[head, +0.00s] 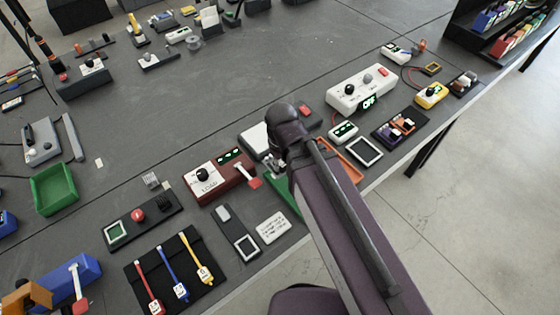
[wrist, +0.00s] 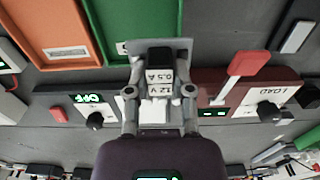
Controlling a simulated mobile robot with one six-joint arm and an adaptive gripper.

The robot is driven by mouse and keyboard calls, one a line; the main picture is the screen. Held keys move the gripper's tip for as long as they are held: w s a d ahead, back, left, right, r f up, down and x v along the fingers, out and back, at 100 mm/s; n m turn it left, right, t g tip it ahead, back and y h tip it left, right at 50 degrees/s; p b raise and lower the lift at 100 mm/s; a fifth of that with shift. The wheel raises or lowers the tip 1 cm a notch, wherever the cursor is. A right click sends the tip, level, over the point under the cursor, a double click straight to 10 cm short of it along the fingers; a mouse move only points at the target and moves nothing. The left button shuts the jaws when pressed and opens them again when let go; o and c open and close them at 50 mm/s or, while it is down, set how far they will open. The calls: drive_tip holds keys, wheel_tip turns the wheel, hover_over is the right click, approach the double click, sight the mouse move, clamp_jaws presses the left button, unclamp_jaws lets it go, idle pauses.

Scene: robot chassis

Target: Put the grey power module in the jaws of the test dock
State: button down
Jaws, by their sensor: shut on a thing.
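My gripper (wrist: 160,95) is shut on a small grey module with a black end (wrist: 159,58), taken as the power module. Its white labels read 0.5 A and 12 V. A finger presses each side. A flat grey piece shows around its far end; I cannot tell whether they touch. In the head view my gripper (head: 272,162) is mostly hidden by my arm, right of the dark red LOAD box (head: 232,187). I cannot clearly make out the test dock or its jaws.
The LOAD box also shows in the wrist view (wrist: 215,88), its red lever raised. A dark box reading OFF (wrist: 75,97) stands left. Green (wrist: 125,12) and orange (wrist: 50,25) trays lie beyond. The bench's back middle (head: 270,60) is clear.

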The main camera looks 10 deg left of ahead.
sight(280, 163)
wheel_tip(280, 163, up, 19)
drive_tip(key=p, duration=1.8)
drive_tip(key=shift+f+p, duration=0.15)
drive_tip(key=shift+p, duration=0.2)
drive_tip(key=shift+s+a, duration=0.1)
drive_tip(key=shift+a, duration=0.05)
